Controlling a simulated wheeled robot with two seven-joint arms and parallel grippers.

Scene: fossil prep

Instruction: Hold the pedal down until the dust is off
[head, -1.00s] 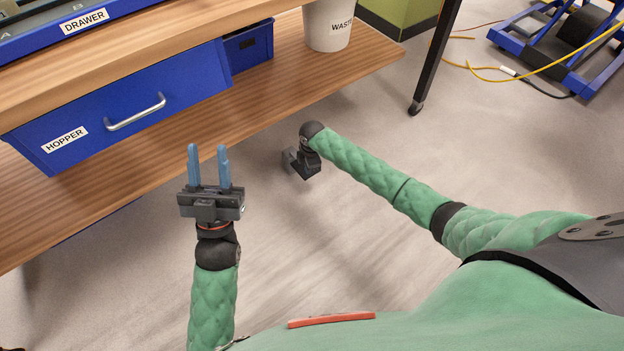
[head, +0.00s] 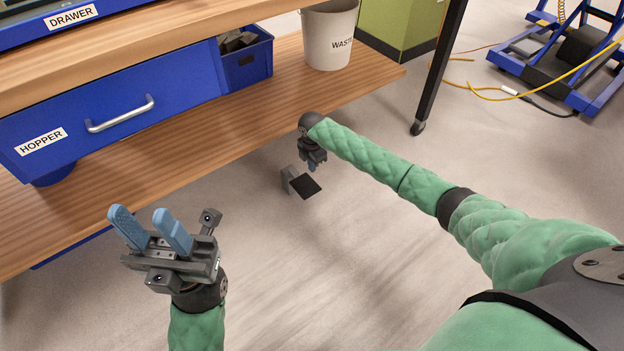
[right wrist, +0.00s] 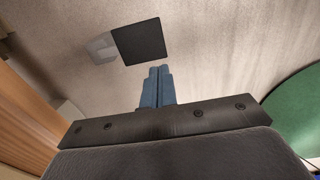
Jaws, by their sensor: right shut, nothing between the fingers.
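The pedal, a black pad (head: 306,187) with a grey housing (head: 290,179), sits on the floor beyond the shelf edge. It also shows in the right wrist view (right wrist: 139,42), just ahead of the fingertips. My right gripper (head: 311,167) points down near the pedal, its blue fingers shut together and empty. In the right wrist view its fingertips (right wrist: 159,68) appear apart from the pad; the exact gap is hard to tell. My left gripper (head: 138,214) is open and empty in front of the shelf. No dusty object can be made out.
A blue hopper drawer (head: 110,120) hangs under the bench. A blue bin (head: 246,64) with grey lumps and a white waste bucket (head: 328,40) stand on the lower shelf (head: 180,138). A black table leg (head: 440,70) stands right of the pedal. The floor around the pedal is clear.

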